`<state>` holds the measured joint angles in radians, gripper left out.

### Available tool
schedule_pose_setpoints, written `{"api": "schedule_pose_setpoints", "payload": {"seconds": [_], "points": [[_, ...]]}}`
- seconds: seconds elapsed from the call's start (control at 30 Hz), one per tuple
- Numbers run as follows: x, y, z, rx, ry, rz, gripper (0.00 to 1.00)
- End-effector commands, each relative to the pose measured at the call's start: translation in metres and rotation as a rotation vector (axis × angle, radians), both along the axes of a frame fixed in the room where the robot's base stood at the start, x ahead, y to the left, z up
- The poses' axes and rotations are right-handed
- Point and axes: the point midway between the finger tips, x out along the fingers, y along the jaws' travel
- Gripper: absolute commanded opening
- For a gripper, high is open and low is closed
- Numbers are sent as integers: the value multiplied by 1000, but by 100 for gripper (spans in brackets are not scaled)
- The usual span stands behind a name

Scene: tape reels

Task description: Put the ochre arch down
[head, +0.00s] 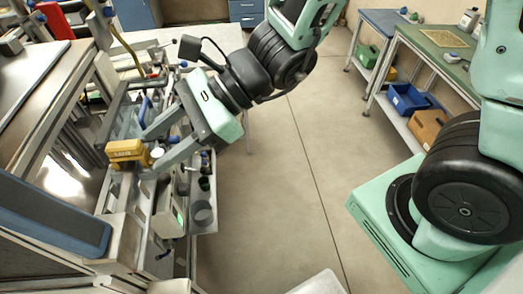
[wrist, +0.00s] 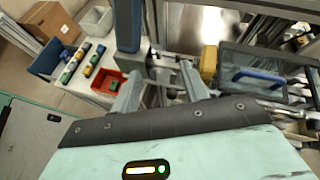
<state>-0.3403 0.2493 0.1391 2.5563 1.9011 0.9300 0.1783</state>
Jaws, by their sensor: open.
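The ochre arch (head: 125,151) is a small yellow-ochre block on the cluttered bench at the left of the head view. In the wrist view the ochre arch (wrist: 208,63) shows just beyond and right of the right finger, beside a clear bin with a blue handle. My gripper (head: 149,147) reaches down to the bench with its fingers spread close to the arch. In the wrist view my gripper (wrist: 157,84) is open, with no object clearly held between the fingers. I cannot tell whether a finger touches the arch; its underside is hidden.
The clear bin (wrist: 250,68) stands close to the right finger. A red tray (wrist: 105,84) lies to the left in the wrist view. A green-topped table (head: 440,50) stands at the right of the head view. The floor between is clear.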

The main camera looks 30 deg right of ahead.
Motion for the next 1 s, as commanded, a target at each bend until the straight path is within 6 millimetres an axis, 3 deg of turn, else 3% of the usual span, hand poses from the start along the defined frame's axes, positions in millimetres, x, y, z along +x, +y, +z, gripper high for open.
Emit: {"api": "schedule_pose_setpoints", "payload": {"seconds": [0.1,0.2,0.37,0.5,0.7,1.0], "points": [[-50,-3,-1,-95,-153,314,45],[-84,-18,-7,-183,-299,579,45],[-115,-54,-19,-329,-559,992,45],[-117,-87,-26,-459,-800,1336,45],[-98,-116,-24,-603,-1066,1692,45],[-87,-125,-20,-661,-1170,1836,45]]}}
